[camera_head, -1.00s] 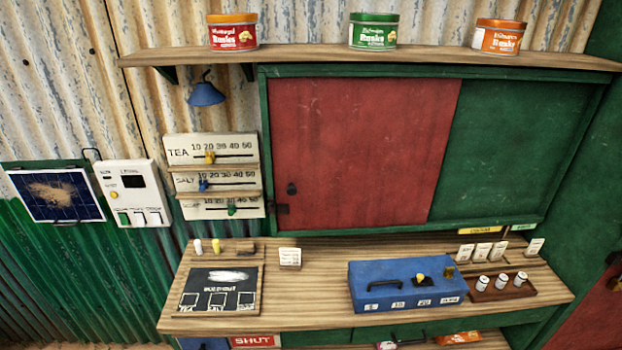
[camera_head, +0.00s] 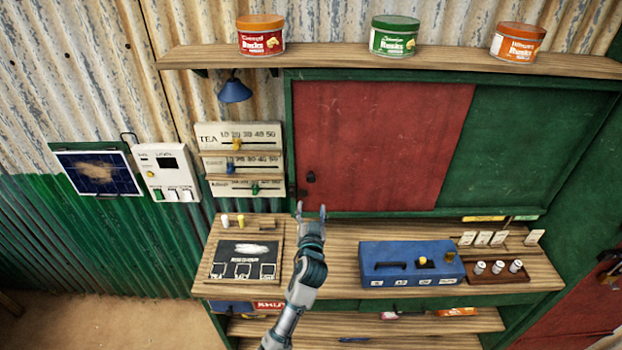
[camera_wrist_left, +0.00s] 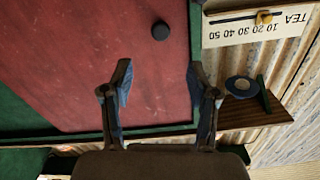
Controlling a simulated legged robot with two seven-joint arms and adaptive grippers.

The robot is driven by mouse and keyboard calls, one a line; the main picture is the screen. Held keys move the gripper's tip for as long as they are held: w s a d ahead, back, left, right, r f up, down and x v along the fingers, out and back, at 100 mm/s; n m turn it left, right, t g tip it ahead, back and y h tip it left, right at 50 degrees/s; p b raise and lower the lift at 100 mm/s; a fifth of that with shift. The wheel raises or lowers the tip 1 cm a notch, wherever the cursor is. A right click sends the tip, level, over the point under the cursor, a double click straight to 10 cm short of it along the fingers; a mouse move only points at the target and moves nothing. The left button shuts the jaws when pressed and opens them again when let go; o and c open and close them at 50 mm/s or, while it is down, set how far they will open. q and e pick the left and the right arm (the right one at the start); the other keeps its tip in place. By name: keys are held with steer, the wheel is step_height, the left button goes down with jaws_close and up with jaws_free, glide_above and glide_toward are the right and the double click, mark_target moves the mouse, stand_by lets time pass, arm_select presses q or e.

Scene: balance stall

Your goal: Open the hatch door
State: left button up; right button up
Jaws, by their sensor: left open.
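The hatch door is a red sliding-looking panel (camera_head: 385,140) on the left of a green frame, beside a green panel (camera_head: 520,145). It covers the left part of the opening. My left gripper (camera_head: 311,211) is open and empty, fingers pointing up, just below the knob. In the left wrist view, the open fingers (camera_wrist_left: 158,85) are apart in front of the red panel, and the knob (camera_wrist_left: 160,31) lies beyond them. My right gripper is not in view.
A wooden counter (camera_head: 335,250) below holds a blue box (camera_head: 412,262), a black board (camera_head: 245,262) and a small tray of white jars (camera_head: 497,273). Left of the hatch are slider scales (camera_head: 240,160). A shelf (camera_head: 350,68) with tins runs above.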

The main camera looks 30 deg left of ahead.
mark_target(311, 181)
arm_select(q)
steer(key=p+x, duration=0.2)
steer(key=x, duration=1.2)
steer(key=shift+w+a+f, duration=0.1)
steer(key=shift+w+a, duration=0.05)
steer(key=shift+a, duration=0.2)
steer(key=shift+w+d, duration=0.1)
steer(key=shift+d, duration=0.1)
steer(key=shift+c, duration=0.5)
jaws_close()
